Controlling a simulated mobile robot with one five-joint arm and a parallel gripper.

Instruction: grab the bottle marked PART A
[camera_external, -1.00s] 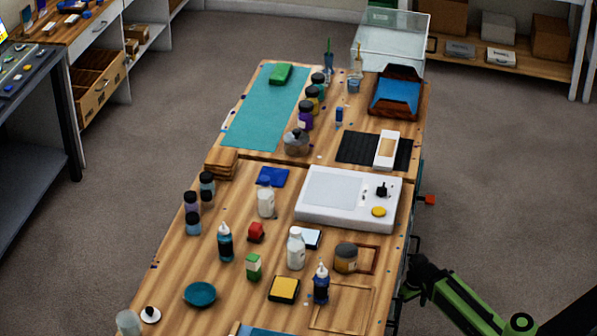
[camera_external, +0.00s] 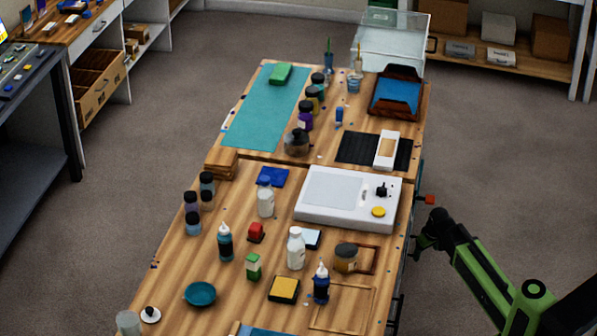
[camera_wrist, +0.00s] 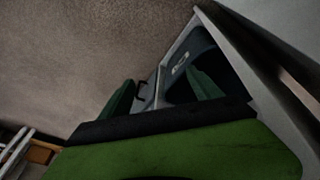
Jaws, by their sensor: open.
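Two white bottles stand upright on the wooden bench: one near the blue square (camera_external: 265,200) and one nearer the front (camera_external: 296,250). Their labels are too small to read, so I cannot tell which is marked PART A. Dark dropper bottles stand at the left (camera_external: 225,243) and right (camera_external: 321,285) of the nearer white one. My gripper (camera_external: 424,243) is off the bench's right edge, apart from all bottles. In the wrist view my open gripper (camera_wrist: 160,98) shows two green fingers with nothing held between them; no bottle is visible there.
A white machine (camera_external: 340,195) with a yellow button lies between my gripper and the farther white bottle. A brown-lidded jar (camera_external: 346,259), a yellow-topped block (camera_external: 284,289) and a teal bowl (camera_external: 200,294) stand on the near bench. Floor at the right is clear.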

